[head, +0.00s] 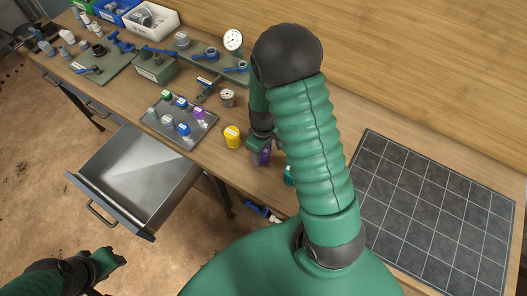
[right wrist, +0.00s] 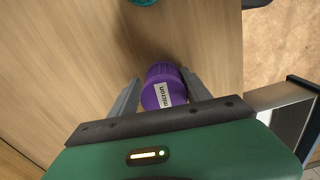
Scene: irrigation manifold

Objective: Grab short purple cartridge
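The short purple cartridge (right wrist: 163,88) has a ribbed cap and a white label with dark lettering. In the right wrist view it sits between the two grey fingers of my right gripper (right wrist: 160,76). The fingers are apart, with a small gap showing at the cartridge's left side; contact on the right is unclear. In the head view the purple cartridge (head: 265,157) stands on the bench, partly hidden by my right gripper (head: 262,148) and arm. My left gripper (head: 116,258) is at the lower left, away from the bench; its fingers are too unclear to read.
A yellow cartridge (head: 232,137) stands just left of my right gripper. A teal cartridge (head: 289,175) is close on the right, partly behind my arm. A tray (head: 176,140) holds several small cartridges. An open drawer (head: 135,172) juts out in front. A gridded dark mat (head: 430,215) lies empty at right.

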